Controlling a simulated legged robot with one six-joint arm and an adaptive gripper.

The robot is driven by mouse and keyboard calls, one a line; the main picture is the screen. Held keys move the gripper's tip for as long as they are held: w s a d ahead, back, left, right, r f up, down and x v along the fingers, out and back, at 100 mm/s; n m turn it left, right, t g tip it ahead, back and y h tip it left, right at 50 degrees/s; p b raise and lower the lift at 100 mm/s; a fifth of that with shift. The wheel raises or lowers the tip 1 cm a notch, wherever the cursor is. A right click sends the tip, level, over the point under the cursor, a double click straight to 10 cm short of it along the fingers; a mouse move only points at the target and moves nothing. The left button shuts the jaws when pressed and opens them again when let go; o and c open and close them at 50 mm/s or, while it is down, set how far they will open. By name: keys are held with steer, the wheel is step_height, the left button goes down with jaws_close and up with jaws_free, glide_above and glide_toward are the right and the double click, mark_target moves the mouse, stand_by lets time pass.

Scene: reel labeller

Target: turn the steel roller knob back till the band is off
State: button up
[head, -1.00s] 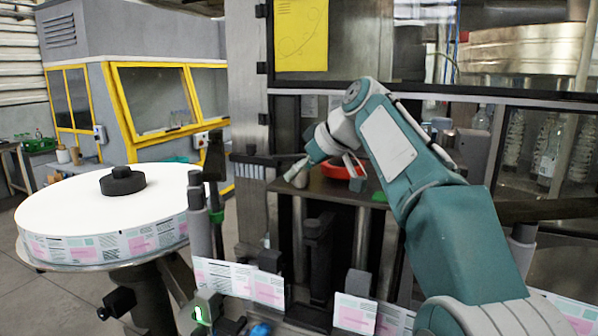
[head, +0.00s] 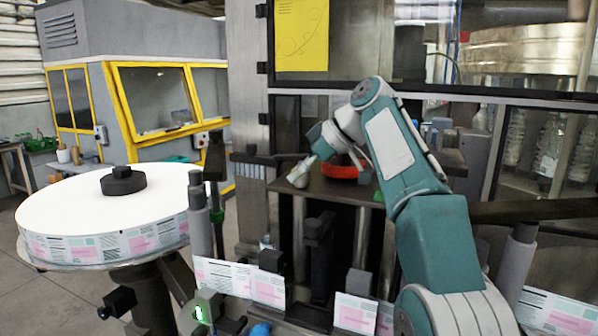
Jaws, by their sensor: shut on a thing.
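My gripper (head: 299,173) is small in the head view, low over the machine's dark shelf, with its jaws closed at the top of an upright steel roller (head: 299,225). The knob at the roller's top is mostly hidden by the jaws. The label band (head: 225,275) shows as a white strip with pink and green print in front of the machine, left of a dark block. A further stretch of it (head: 355,314) shows to the right. Whether the band touches the roller cannot be told.
A large label reel (head: 60,215) lies on a round stand at the left. A green-lit box (head: 203,313) is at the front.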

steer(key=shift+f, duration=0.15)
steer(key=o, duration=1.2)
steer(key=shift+w, duration=0.1)
